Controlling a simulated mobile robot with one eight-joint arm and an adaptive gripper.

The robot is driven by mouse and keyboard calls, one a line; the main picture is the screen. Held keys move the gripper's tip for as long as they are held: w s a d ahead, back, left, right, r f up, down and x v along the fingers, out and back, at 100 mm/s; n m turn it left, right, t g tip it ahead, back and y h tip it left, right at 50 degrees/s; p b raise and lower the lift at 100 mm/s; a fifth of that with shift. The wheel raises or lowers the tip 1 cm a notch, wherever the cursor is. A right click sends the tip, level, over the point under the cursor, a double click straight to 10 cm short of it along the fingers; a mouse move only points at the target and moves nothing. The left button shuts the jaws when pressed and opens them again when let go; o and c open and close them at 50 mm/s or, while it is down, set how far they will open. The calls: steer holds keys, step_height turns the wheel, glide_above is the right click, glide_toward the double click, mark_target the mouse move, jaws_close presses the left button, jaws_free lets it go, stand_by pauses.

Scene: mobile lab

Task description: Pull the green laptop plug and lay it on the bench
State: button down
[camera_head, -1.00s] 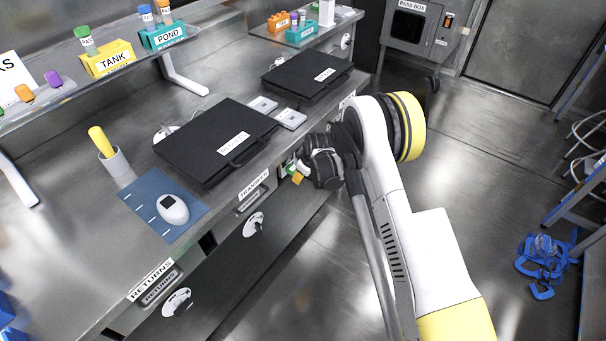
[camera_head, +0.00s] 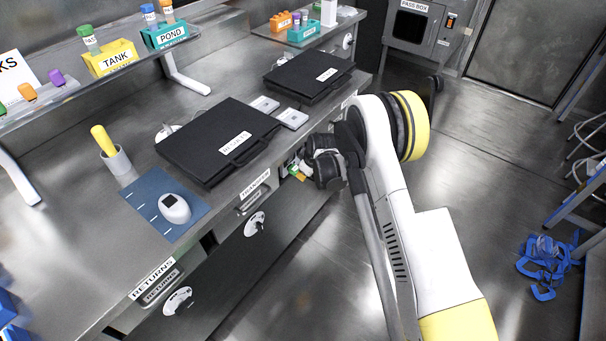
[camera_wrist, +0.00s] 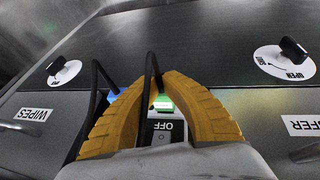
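The green plug (camera_wrist: 163,102) shows in the wrist view between the two curved yellow fingers of my gripper (camera_wrist: 152,84), with a black cable rising past the fingertips. The fingers arch close around it, but I cannot tell whether they press on it. Below it, a pale power strip (camera_wrist: 165,128) has a switch labelled OFF. I cannot tell whether the plug is seated. In the head view my gripper (camera_head: 301,170) is at the bench's front edge, partly hidden by my arm. The bench (camera_head: 85,235) has a bare stretch at its left.
A blue plug (camera_wrist: 113,96) with its own black cable is just left of my left finger. Two black laptops (camera_head: 205,135) (camera_head: 310,72) lie on the bench. A blue mat (camera_head: 150,190) holds a white device (camera_head: 174,208). A cup (camera_head: 117,162) stands behind it.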

steer(key=shift+s+d, duration=0.15)
steer(key=shift+d, duration=0.1)
steer(key=shift+s+d, duration=0.95)
steer(key=shift+d, duration=0.3)
